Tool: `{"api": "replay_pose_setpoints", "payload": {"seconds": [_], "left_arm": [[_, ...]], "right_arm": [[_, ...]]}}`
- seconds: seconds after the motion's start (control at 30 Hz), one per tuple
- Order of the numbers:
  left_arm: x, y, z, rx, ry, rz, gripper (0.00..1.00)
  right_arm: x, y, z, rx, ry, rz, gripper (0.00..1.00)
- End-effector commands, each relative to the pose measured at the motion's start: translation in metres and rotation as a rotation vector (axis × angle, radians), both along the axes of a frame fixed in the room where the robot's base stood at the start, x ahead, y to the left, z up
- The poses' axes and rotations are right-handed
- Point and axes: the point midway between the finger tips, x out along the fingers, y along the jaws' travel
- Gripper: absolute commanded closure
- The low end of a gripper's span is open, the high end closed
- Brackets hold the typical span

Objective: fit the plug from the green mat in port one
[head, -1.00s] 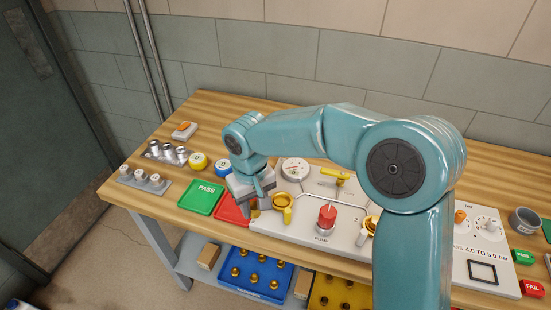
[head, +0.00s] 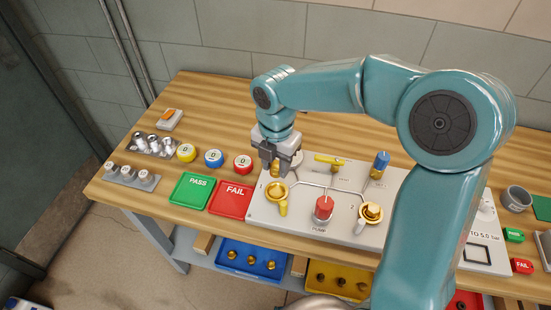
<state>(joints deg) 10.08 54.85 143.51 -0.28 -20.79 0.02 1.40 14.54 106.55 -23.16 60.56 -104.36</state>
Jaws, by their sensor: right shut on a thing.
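My right gripper (head: 277,164) is shut on a small brass plug (head: 275,171), mostly hidden between the fingers. It hangs over the left end of the grey test panel. Port one (head: 277,192), a brass ring beside the label "1", is just below the plug in the picture; they look apart, but the height of the gap is hard to judge. A yellow lever (head: 283,209) stands at its front. Port two (head: 370,212) is a similar brass ring farther right. A dark green mat (head: 542,208) shows at the right edge; no plug is visible on its shown part. My left gripper is not in view.
A red pump knob (head: 323,208) stands between the ports. Yellow (head: 333,160) and blue (head: 380,163) valve handles are behind. Green PASS (head: 192,190) and red FAIL (head: 231,198) trays lie left of the panel. My right arm hides the panel's right part.

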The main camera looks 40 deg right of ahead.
Motion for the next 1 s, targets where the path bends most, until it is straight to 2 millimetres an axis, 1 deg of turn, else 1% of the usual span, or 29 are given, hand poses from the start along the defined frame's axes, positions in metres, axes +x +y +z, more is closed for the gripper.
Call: {"api": "replay_pose_setpoints", "payload": {"seconds": [0.13, 0.27, 0.6, 0.7, 0.83, 1.0], "left_arm": [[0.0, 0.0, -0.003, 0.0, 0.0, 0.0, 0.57], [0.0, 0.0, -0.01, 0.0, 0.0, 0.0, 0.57], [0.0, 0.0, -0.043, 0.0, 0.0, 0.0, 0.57], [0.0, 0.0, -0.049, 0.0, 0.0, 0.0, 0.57], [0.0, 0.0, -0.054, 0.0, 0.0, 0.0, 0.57], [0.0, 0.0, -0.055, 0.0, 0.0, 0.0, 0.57]], "right_arm": [[0.0, -0.001, -0.003, 0.0, 0.0, 0.036, 1.0], [0.002, -0.001, -0.011, 0.0, 0.0, 0.035, 1.0], [0.004, -0.002, -0.046, 0.0, 0.0, 0.033, 1.0], [0.004, -0.002, -0.055, 0.0, 0.001, 0.033, 1.0], [0.005, -0.002, -0.064, 0.0, 0.0, 0.032, 1.0], [0.005, -0.002, -0.066, 0.0, 0.0, 0.032, 1.0]]}}
